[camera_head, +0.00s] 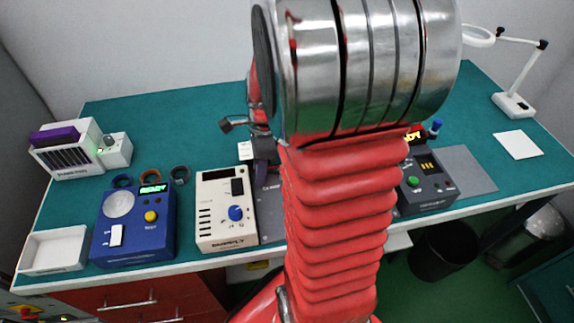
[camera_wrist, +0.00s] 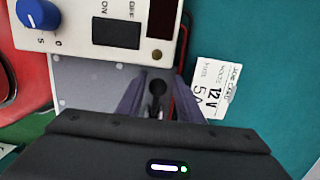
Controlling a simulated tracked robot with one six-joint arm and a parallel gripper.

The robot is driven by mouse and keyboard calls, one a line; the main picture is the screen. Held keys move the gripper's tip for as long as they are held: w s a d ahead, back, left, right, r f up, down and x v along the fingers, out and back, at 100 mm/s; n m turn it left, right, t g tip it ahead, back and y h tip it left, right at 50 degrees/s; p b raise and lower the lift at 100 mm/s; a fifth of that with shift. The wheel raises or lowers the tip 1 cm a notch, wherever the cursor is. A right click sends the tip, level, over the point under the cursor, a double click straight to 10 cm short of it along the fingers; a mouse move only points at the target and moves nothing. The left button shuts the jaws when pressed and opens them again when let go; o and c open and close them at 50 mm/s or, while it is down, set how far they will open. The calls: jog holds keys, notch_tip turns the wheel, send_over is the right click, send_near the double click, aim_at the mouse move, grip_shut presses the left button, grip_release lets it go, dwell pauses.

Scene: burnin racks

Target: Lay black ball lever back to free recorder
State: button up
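The black ball lever (camera_wrist: 157,88) shows in the wrist view as a dark round knob with a short stem, over a grey plate (camera_wrist: 85,88) with screws. My gripper (camera_wrist: 160,75) has its two dark fingers on either side of the ball, with a gap visible on both sides. Whether the fingers touch the lever lower down is hidden. In the head view my gripper (camera_head: 265,160) is beside the cream power supply (camera_head: 224,207), over a grey panel (camera_head: 268,222) that my arm partly covers. The lever cannot be made out there, and I cannot identify the recorder.
A blue test unit (camera_head: 133,225) and a white tray (camera_head: 53,250) are at left. A white rack (camera_head: 68,150) holds a purple block. A dark unit (camera_head: 428,187) is right of my arm. A white card (camera_wrist: 213,88) reads 12V.

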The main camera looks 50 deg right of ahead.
jog(key=shift+r, duration=0.15)
jog(key=shift+r, duration=4.35)
jog(key=shift+s, duration=0.1)
